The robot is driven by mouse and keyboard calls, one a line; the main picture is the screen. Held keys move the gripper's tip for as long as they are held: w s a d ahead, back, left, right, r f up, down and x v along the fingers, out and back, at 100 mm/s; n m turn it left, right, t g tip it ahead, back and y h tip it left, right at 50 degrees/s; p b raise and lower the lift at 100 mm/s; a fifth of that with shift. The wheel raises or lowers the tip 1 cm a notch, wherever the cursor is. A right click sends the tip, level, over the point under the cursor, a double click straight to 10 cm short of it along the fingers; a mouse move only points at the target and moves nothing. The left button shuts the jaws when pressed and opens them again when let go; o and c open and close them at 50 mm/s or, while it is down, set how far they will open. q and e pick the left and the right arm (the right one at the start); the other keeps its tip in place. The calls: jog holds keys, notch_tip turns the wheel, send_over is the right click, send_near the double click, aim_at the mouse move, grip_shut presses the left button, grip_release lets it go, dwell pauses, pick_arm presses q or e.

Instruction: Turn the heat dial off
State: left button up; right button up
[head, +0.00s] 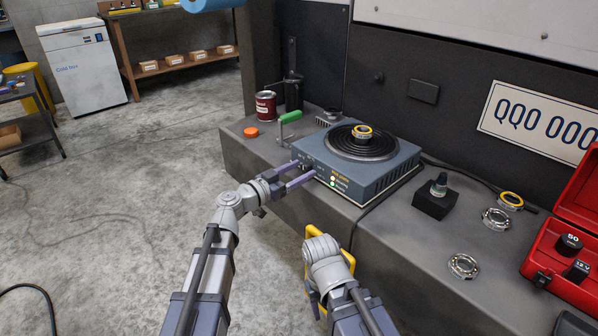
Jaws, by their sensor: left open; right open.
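The blue-grey hot plate (393,178) sits on the grey bench, with dark coil rings on top and a bearing ring (362,132) resting on them. Its front face carries a label and small lights. My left gripper (305,168) is open, its two purple fingers reaching the left end of that front face. A small dark shape between the fingertips may be the heat dial; its setting is too small to read, and I cannot tell whether the fingers touch it. My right gripper (315,297) is open and low in front of the bench, partly hidden by its own wrist.
A green-handled crank (290,117), an orange cap (251,132) and a red can (265,106) stand left of the hot plate. A black block (435,203), several bearings and a red case (560,262) lie right. A yellow frame (347,259) is behind my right wrist.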

pick_arm(q)
grip_shut()
dwell(0.5)
jog(key=shift+n, duration=0.3)
jog(key=n, duration=0.5)
jog(key=shift+n, duration=0.3)
jog(key=n, duration=0.5)
jog(key=shift+w+a+f+n, duration=0.1)
jog(key=shift+n, duration=0.2)
jog(key=n, duration=1.2)
jog(key=shift+f, duration=0.15)
